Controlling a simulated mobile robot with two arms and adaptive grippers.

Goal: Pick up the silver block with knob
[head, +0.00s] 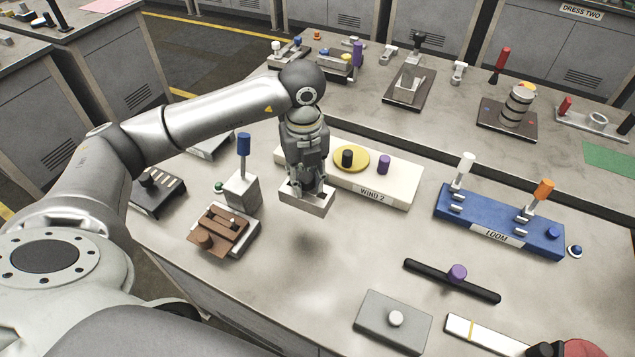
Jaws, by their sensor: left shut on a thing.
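My left gripper (306,187) points down in the middle of the head view, shut on a silver block (318,205). The block is a flat, light grey slab held level above the table, with a soft shadow below it. Its top middle is hidden by the fingers, so I cannot see a knob on it. My right gripper is not in view.
Behind the held block is the cream WIND 2 board (405,185). A brown fixture (222,232) and a grey block with a blue-topped lever (242,190) stand left. The blue LOOM board (485,222) and a black bar (425,273) lie right. Bare table (340,255) lies in front.

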